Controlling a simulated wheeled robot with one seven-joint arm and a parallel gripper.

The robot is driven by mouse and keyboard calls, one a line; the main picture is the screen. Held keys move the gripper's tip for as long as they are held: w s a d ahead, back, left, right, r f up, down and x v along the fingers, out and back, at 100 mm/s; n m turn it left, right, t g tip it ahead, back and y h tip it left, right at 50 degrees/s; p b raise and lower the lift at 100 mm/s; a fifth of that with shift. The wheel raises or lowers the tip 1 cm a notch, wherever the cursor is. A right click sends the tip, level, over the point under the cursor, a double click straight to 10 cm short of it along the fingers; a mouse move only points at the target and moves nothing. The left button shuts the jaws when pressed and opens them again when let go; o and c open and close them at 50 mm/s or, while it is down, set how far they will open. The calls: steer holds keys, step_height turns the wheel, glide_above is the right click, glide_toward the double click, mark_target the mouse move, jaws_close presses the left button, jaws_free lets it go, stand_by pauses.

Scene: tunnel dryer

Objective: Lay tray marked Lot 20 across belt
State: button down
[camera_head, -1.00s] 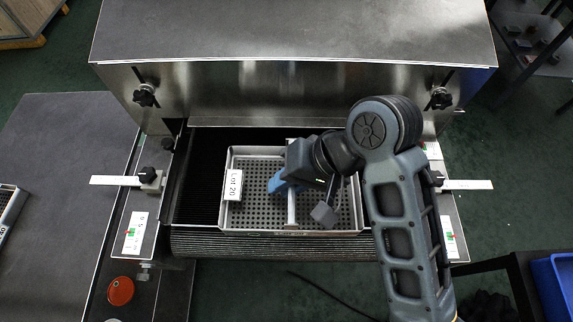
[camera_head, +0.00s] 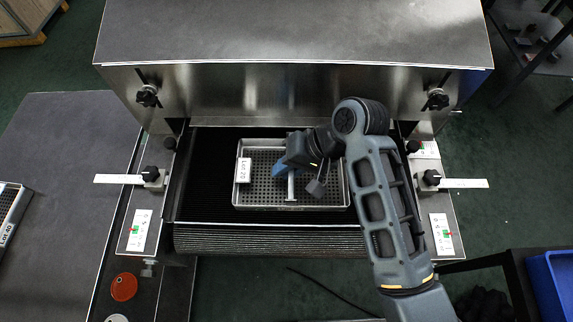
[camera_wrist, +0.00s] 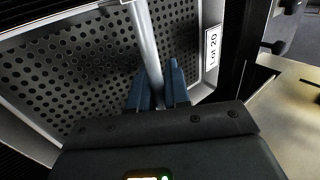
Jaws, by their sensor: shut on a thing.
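The Lot 20 tray (camera_head: 270,207) is a shallow perforated metal tray with a white label on its left wall and a bar handle across its middle. It lies over the dark ribbed belt (camera_head: 205,190), in front of the steel housing; I cannot tell whether it touches the belt. My gripper (camera_head: 285,172) is at the tray's middle, its blue fingers shut on the bar handle. In the wrist view the fingers (camera_wrist: 157,88) close around the bar, and the Lot 20 label (camera_wrist: 212,46) shows at the upper right. My arm hides part of the tray's right end.
The steel housing (camera_head: 290,90) stands behind the belt. Side rails with white guide strips (camera_head: 118,179) flank it. A red button (camera_head: 123,287) is at the lower left. Another tray (camera_head: 10,212) lies on the left table. A blue bin (camera_head: 553,275) is at the lower right.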

steer(key=c, duration=1.1)
jaws_free()
steer(key=shift+f, duration=0.1)
steer(key=v, duration=1.2)
steer(key=shift+b, duration=0.4)
